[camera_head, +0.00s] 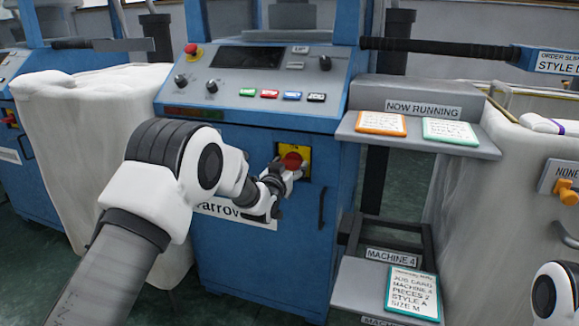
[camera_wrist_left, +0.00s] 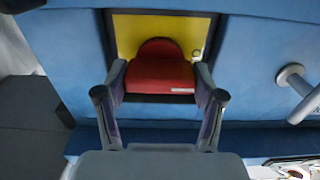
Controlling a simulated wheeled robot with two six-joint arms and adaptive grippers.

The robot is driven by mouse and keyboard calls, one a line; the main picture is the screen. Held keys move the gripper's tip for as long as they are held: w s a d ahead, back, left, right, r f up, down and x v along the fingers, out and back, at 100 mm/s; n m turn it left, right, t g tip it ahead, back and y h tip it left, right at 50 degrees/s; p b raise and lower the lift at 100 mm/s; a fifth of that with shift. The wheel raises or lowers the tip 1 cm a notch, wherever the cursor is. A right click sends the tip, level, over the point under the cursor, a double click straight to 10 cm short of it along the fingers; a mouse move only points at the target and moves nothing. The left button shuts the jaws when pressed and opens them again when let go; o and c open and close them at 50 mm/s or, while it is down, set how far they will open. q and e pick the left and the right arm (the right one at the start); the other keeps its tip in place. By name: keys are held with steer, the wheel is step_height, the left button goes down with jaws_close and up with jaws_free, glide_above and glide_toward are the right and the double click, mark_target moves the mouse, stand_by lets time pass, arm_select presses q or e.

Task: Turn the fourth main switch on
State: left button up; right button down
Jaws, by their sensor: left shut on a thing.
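The main switch is a red rotary knob (camera_head: 292,161) on a yellow plate (camera_head: 306,153), set in the blue front of the machine labelled machine 4. My left gripper (camera_head: 284,172) is at the knob. In the left wrist view, the red knob (camera_wrist_left: 160,75) sits between the two fingers of the gripper (camera_wrist_left: 160,100), with the yellow plate (camera_wrist_left: 125,35) behind it. The fingers are shut on the knob's sides. The knob's pointer mark cannot be made out clearly. My right gripper is not in view; only a white piece of my right arm shows at the lower right.
The control panel (camera_head: 250,85) with coloured buttons is above the switch. A dark door handle (camera_head: 322,205) is right of it. A shelf (camera_head: 470,147) with cards, a lower job card (camera_head: 411,290) and a white bin (camera_head: 455,200) stand to the right. Another white bin (camera_head: 85,130) is left.

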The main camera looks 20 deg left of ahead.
arm_select(q)
steer(key=shift+m, duration=0.3)
steer(key=m+p, duration=0.1)
steer(key=m, duration=0.2)
steer(key=shift+r+p, duration=0.15)
steer(key=shift+p, duration=0.25)
steer(key=m+p, duration=0.1)
steer(key=m, duration=0.3)
steer(key=shift+m, duration=0.4)
steer(key=m+p, duration=0.1)
steer(key=m, duration=0.3)
steer(key=shift+m, duration=0.3)
steer(key=m, duration=0.2)
steer(key=m+p, duration=0.1)
steer(key=m, duration=0.1)
steer(key=shift+d+f+m, duration=0.1)
steer(key=shift+f+m, duration=0.1)
steer(key=shift+m, duration=0.2)
steer(key=o, duration=1.1)
steer(key=shift+o, duration=0.2)
steer(key=shift+s, duration=0.1)
